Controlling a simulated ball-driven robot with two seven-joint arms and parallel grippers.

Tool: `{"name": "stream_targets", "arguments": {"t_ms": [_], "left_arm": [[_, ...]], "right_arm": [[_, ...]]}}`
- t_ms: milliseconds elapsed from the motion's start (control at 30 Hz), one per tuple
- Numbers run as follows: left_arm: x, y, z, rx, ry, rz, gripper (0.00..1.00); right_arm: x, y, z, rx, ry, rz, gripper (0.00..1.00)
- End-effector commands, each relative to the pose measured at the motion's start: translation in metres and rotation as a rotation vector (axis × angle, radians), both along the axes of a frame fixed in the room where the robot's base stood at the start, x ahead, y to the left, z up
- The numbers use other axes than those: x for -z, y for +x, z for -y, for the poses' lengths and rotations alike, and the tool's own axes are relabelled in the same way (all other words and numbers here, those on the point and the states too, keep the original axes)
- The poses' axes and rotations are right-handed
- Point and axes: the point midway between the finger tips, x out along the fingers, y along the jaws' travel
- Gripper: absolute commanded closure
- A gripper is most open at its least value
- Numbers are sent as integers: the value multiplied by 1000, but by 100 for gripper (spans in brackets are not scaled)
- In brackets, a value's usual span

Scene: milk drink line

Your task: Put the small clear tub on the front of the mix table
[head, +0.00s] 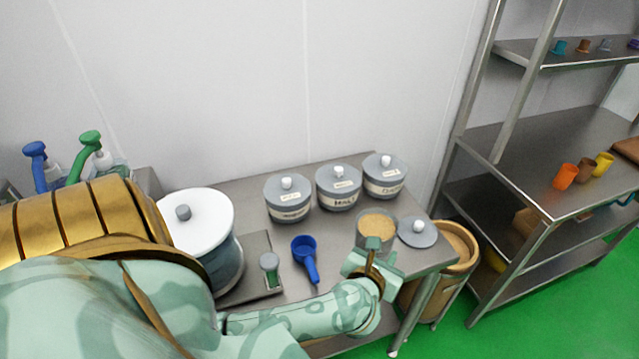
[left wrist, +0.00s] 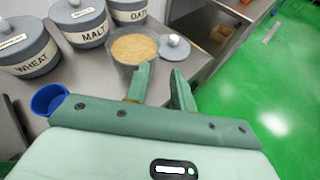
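A small clear tub (head: 377,224), open and holding beige, grainy stuff, stands near the right end of the steel table (head: 342,262). In the left wrist view the tub (left wrist: 134,50) is just beyond my fingers. My left gripper (head: 370,262) is at the tub's near side, its fingers spread apart with a gap between them. In the left wrist view my gripper (left wrist: 162,85) has one fingertip in front of the tub's lower right wall. I cannot tell whether it touches. My right gripper is not in view.
A grey lid (head: 417,233) lies right of the tub. Grey canisters labelled wheat, malt and oats (head: 385,180) stand behind. A blue scoop (head: 306,258) and a large white-lidded pot (head: 190,222) are to the left. A bin (head: 455,245) stands beyond the table's right edge.

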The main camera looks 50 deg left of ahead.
Motion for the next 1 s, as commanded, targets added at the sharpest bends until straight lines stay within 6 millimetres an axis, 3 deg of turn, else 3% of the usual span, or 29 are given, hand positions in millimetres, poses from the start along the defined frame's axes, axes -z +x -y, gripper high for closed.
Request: {"name": "stream_targets", "arguments": {"t_ms": [167,267,367,467,500,567,633,767,800,867,900,967,1000], "left_arm": [[-2,1,0,8,21,9,75],[-20,7,-2,56,172,70,75],[-53,14,3,150,502,168,75],[-82,15,23,267,951,240,75],[-85,15,34,320,1143,244,75],[-71,13,50,419,1433,211,75],[-11,7,64,609,1757,95,75],[117,-29,66,994,2068,-117,75],[157,-49,64,1134,2138,-175,75],[216,-88,59,1368,2227,-252,75],[252,-119,54,1539,2273,-293,75],[300,-170,45,1802,2315,-331,75],[326,-206,39,1974,2324,-341,75]], "right_arm": [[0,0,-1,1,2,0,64],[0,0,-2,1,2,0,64],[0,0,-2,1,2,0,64],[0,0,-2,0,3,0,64],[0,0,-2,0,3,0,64],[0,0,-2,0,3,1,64],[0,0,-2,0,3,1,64],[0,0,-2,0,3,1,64],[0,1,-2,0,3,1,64],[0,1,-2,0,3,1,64],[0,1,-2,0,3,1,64],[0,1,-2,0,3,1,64],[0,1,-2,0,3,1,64]]}}
